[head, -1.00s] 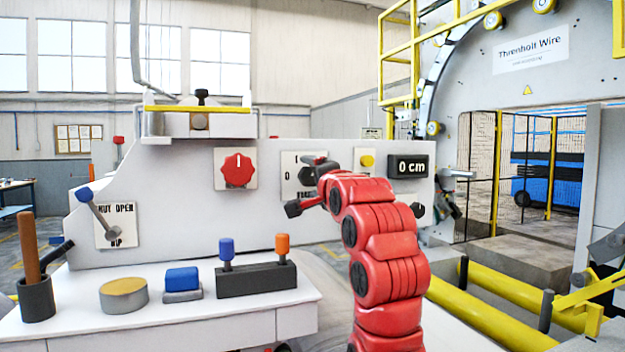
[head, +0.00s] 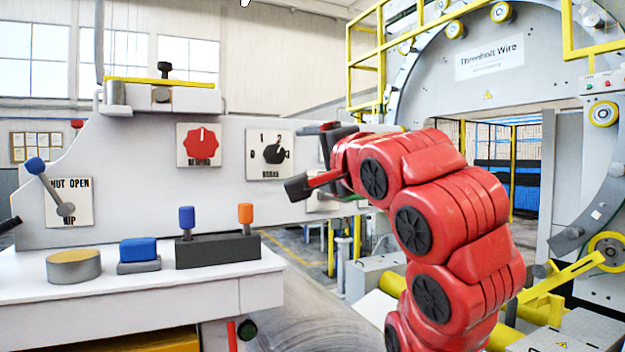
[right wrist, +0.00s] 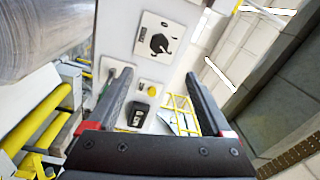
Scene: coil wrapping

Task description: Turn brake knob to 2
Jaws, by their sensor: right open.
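The brake knob (head: 274,153) is a black round knob on a white plate marked 0, 1, 2 and BRAKE, on the grey panel. Its pointer leans up and right, towards the 2. The knob also shows in the right wrist view (right wrist: 159,44), beyond the fingertips. My right gripper (head: 311,158) is open and empty, to the right of the knob and apart from it. Its two dark fingers show spread in the right wrist view (right wrist: 154,65).
A red rewind knob (head: 202,145) sits left of the brake plate. A blue-tipped lever (head: 48,184) is further left. A white bench (head: 130,300) below carries a round tin (head: 74,265), a blue block (head: 138,250) and a black block (head: 217,251) with two coloured handles.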

